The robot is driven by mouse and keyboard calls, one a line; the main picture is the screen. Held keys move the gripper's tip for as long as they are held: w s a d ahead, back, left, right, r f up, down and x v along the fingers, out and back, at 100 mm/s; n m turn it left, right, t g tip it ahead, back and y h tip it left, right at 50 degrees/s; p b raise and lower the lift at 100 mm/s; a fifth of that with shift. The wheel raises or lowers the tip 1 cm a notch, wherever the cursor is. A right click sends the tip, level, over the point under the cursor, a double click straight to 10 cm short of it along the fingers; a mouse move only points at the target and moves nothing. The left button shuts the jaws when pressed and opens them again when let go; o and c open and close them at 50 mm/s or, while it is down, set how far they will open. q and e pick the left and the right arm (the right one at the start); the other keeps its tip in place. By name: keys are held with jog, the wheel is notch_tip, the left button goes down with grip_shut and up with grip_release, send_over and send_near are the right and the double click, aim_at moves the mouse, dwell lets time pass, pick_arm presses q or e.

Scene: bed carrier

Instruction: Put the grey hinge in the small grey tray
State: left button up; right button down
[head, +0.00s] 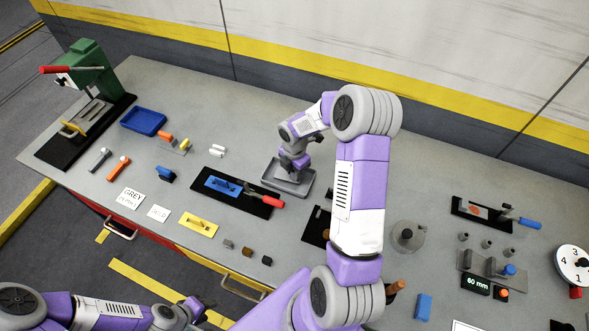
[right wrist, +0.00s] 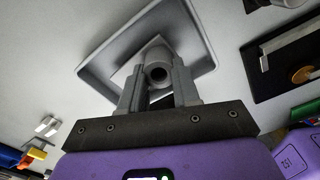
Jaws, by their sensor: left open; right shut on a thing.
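The small grey tray (head: 291,184) lies on the bench right of its middle; it also shows in the right wrist view (right wrist: 96,70). My right gripper (head: 291,166) is over the tray, pointing down. In the right wrist view it is shut on the grey hinge (right wrist: 157,68), whose round barrel end faces the camera between the fingers. The hinge appears within the tray's outline; I cannot tell whether it touches the tray floor. My left gripper (head: 196,309) is open and low at the bottom left, in front of the bench, away from the tray.
A black board with a blue part and a red-handled clamp (head: 272,201) lies left of the tray. Two white cylinders (head: 217,151) and a blue tray (head: 143,121) are further left. A green press (head: 92,68) stands at the far left. Bare bench lies behind the tray.

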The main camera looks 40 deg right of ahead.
jog(key=c, duration=0.7)
grip_release()
jog(key=shift+f, duration=0.1)
jog(key=shift+c, duration=0.2)
notch_tip(320, 180, up, 8)
jog(key=shift+f+p, duration=0.2)
jog(key=shift+p, duration=0.2)
